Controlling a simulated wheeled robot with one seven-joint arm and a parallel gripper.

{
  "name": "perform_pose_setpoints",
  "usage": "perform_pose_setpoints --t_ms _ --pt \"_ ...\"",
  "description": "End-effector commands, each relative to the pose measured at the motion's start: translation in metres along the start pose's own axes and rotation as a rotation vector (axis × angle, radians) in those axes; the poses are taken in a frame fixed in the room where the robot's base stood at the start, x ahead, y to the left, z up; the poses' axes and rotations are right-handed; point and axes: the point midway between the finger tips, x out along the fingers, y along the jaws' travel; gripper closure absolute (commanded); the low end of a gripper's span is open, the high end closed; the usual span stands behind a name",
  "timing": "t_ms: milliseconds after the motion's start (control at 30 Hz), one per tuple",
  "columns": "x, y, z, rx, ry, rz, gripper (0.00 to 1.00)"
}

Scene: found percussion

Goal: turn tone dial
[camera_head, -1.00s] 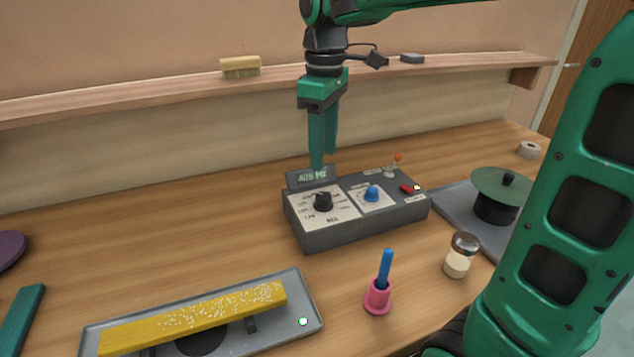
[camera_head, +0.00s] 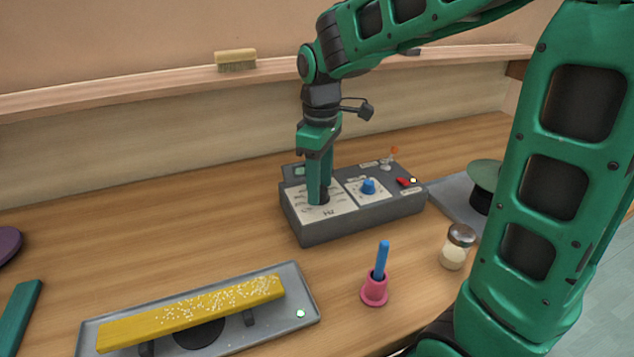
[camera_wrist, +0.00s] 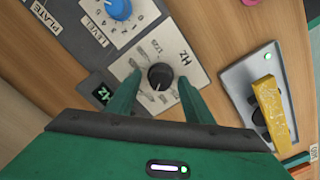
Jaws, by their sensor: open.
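The grey control box (camera_head: 340,230) stands on the wooden bench. Its black tone dial (camera_wrist: 161,76), on a white panel marked Hz, shows between my fingers in the wrist view. A blue level dial (camera_head: 368,187) sits on the panel to its right. My gripper (camera_head: 319,200) points down over the black dial with its fingers open; in the wrist view a finger lies on each side of the dial, with gaps. I cannot tell whether the fingertips touch the panel. In the head view the fingers mostly hide the dial and partly cover the small display (camera_wrist: 103,93).
A yellow bar (camera_head: 190,313) lies on a grey tray in front. A pink holder (camera_head: 374,291) with a blue stick and a shaker jar (camera_head: 457,247) stand before the box. A green disc stand (camera_head: 484,175) is at right. A red switch (camera_head: 404,181) sits on the box.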

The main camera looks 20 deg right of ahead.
Motion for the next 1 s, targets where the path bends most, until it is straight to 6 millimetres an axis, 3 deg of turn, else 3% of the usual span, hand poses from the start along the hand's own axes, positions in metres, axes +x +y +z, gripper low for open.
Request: perform_pose_setpoints --t_ms 67,233,267,633,1000 --pt "-0.0001 0.0001 0.0 0.0 0.0 0.0 0.53" --pt "-0.0002 0.0002 -0.0001 0.0 0.0 0.0 0.91" --pt "-0.0003 0.0003 -0.0001 0.001 0.0 0.0 0.94" --pt "-0.0006 0.001 -0.0001 0.059 0.001 0.001 0.94" --pt "-0.0009 0.0016 -0.0001 0.302 0.002 0.002 0.94"
